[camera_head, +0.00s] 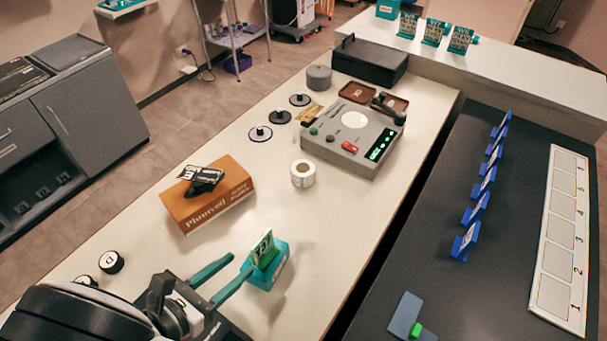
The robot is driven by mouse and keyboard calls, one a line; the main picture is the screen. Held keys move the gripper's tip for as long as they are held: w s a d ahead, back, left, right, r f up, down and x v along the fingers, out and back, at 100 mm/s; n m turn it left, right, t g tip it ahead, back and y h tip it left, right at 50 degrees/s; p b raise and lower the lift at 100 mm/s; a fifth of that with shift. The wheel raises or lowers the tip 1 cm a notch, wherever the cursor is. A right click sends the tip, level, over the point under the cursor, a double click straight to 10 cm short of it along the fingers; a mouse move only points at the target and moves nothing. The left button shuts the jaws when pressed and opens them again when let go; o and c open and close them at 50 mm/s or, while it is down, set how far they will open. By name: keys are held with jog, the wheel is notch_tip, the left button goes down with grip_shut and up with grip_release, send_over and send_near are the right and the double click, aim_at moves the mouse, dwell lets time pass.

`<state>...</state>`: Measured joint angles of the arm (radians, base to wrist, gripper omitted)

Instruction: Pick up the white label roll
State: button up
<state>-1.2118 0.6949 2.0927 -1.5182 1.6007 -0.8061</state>
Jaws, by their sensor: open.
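The white label roll (303,173) stands on the white counter (330,225), with its round brown core facing up. It is right of the orange-brown box and in front of the grey device. My gripper (222,278) is at the lower left, with two teal fingers spread apart and nothing between them. The roll is beyond the fingertips, up and to the right, well apart from them. The roll is fully in view.
The orange-brown box (208,197) carries a black item. A grey device (353,137) stands behind the roll. Black round pieces (260,134) lie to its upper left. Counter right of the roll is clear.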

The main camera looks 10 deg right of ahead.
jog(key=o, duration=0.8)
notch_tip(320, 180, up, 4)
send_near(303, 171)
jog(key=s+a+r, duration=0.2)
jog(key=r, duration=0.3)
jog(key=s+a+r, duration=0.2)
jog(key=r, duration=0.3)
jog(key=shift+n+t, duration=0.3)
jog(key=f, duration=1)
jog(key=shift+w+d, duration=0.4)
jog(key=x, duration=1.5)
jog(key=shift+w+d, duration=0.2)
jog(key=shift+w, duration=0.2)
